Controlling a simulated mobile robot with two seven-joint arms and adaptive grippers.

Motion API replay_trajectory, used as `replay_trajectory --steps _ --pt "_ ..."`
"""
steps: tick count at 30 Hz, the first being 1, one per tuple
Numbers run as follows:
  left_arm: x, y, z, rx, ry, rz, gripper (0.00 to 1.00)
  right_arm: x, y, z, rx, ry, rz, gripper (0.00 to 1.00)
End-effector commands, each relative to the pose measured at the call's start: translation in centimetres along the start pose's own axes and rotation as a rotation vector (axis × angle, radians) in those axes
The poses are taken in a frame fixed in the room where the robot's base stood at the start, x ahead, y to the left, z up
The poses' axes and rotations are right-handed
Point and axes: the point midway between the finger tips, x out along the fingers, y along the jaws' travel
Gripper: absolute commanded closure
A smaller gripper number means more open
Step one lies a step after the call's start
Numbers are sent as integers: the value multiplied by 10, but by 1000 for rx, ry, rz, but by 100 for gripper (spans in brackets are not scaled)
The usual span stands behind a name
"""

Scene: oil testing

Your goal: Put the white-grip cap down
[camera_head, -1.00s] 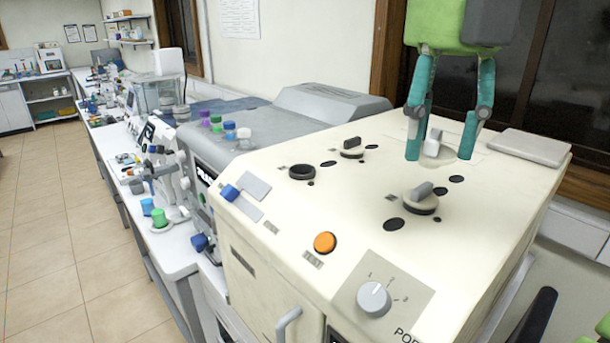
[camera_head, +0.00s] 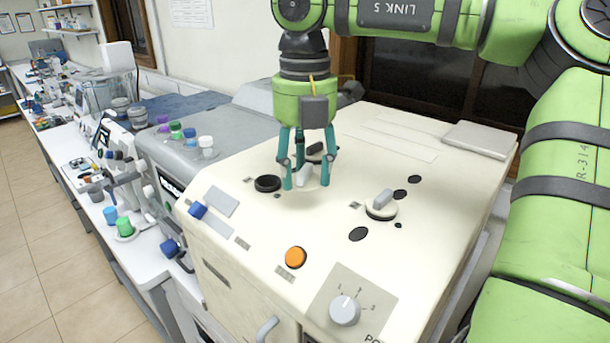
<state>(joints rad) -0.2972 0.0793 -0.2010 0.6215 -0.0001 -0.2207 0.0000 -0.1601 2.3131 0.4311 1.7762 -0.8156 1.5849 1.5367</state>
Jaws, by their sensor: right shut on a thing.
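The white-grip cap (camera_head: 303,175) is between the fingers of my right gripper (camera_head: 306,184), low over the cream machine top (camera_head: 345,265). The gripper points straight down and is shut on the white grip. The fingers partly hide the cap's base, so I cannot tell whether it touches the surface. A black ring (camera_head: 267,183) is just left of the gripper. A dark-grip cap (camera_head: 315,149) stands close behind it, partly hidden. A grey-grip cap (camera_head: 382,204) stands to the right. My left gripper is not in view.
Black holes (camera_head: 358,234) lie around the grey-grip cap. An orange button (camera_head: 295,257) and a grey dial (camera_head: 345,310) are at the front. A flat grey plate (camera_head: 480,138) lies at the back right. My green right arm covers the right side.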

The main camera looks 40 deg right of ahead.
Motion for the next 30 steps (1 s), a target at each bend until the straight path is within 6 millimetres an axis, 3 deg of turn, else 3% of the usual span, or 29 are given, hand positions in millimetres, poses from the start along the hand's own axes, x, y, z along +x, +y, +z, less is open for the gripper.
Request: replay_trajectory --steps 7,20,21,22,30 --pt "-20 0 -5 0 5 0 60 32 -1 0 1 4 -3 68" --pt "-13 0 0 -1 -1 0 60 41 -1 0 2 1 -1 68" --pt "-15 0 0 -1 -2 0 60 39 -1 0 2 1 -1 35" --pt "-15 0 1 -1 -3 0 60 39 -1 0 2 1 -1 27" --pt "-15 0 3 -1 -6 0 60 38 -1 0 2 2 -2 27"
